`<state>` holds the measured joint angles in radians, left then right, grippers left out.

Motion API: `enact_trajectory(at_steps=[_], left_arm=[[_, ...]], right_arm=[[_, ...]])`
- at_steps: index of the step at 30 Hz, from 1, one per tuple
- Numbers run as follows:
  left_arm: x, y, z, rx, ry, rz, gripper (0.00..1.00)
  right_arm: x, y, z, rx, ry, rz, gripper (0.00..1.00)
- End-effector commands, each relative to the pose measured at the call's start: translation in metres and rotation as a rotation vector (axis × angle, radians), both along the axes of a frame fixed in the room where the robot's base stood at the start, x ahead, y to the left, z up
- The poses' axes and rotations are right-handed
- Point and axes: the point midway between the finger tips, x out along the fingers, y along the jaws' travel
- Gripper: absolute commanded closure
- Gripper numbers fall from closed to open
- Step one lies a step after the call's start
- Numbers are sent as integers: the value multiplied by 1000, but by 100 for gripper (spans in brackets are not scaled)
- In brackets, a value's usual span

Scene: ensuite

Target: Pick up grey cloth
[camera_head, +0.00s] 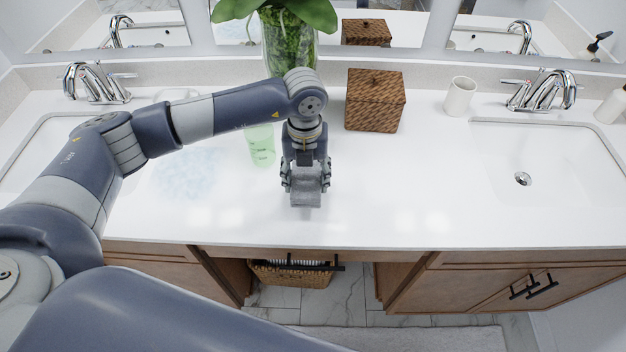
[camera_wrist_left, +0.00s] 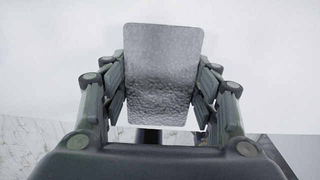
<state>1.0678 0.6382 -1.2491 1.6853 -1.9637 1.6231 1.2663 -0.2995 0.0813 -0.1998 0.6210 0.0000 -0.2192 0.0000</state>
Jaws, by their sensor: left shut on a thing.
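The grey cloth (camera_head: 306,192) is a small, textured grey rectangle near the front middle of the white counter. In the left wrist view the cloth (camera_wrist_left: 161,72) fills the space between the fingers. My left gripper (camera_head: 305,184) points down over the counter and is shut on the cloth; its fingers show on both sides of it in the left wrist view (camera_wrist_left: 160,95). I cannot tell whether the cloth touches the counter. My right gripper is not in view.
A wicker box (camera_head: 375,101), a plant vase (camera_head: 290,45) and a white cup (camera_head: 459,96) stand behind. A sink (camera_head: 545,160) is at right; the counter's front right is clear.

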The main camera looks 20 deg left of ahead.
Motion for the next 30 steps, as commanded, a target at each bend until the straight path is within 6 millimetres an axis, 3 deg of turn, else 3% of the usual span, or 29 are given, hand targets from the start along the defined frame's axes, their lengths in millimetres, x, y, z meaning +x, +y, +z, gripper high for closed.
enact_trajectory(at_steps=[15, 21, 30], left_arm=[[-94, 52, 8, -1, -4, 1, 67], [-114, 62, 12, -1, -4, 0, 67], [-122, 66, 15, -2, -4, 1, 67]], right_arm=[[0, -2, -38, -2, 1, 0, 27], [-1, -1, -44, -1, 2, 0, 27], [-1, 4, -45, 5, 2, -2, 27]])
